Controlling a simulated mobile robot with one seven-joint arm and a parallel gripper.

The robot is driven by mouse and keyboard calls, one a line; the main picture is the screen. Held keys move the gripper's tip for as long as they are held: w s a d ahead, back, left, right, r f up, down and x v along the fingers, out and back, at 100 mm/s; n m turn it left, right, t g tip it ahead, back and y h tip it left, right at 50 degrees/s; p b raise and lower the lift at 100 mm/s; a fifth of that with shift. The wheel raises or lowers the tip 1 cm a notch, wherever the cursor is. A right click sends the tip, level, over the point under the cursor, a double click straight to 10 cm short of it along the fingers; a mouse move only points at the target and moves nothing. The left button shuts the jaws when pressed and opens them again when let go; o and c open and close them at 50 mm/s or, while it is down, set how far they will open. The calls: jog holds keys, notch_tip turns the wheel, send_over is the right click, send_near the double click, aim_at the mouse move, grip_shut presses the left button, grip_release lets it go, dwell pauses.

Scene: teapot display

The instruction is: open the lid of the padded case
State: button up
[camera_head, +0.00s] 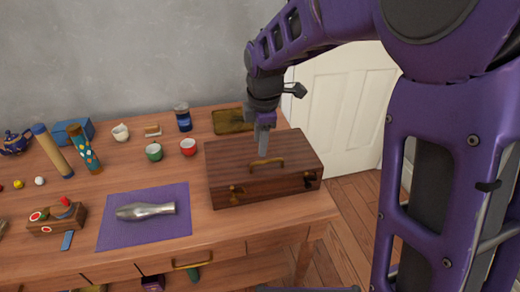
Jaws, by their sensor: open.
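The case (232,163) is a dark brown, wood-like box at the right end of the table. Its lid is shut, and a brass handle (267,162) and two brass clasps show towards its front. No padding shows from outside. My gripper (263,152) points down over the middle of the lid, just behind the handle. It is open with nothing visible between its fingers; I cannot tell whether it touches the lid. My arm comes in from the upper right.
A purple mat (118,222) with a silvery metal object (147,211) lies left of the case. Small cups, a blue jar (183,119) and a dark gold tray (232,121) stand behind. The table's right edge and a white door (345,95) are close by.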

aim_at(259, 164)
jog(key=f, duration=0.2)
jog(key=w+f, duration=0.1)
jog(key=f, duration=0.1)
jog(key=f+b, duration=0.1)
jog(key=f, duration=0.2)
jog(key=shift+w+a, duration=0.15)
jog(key=shift+a, duration=0.05)
grip_shut()
jog(key=shift+r, duration=0.1)
dwell(1.0)
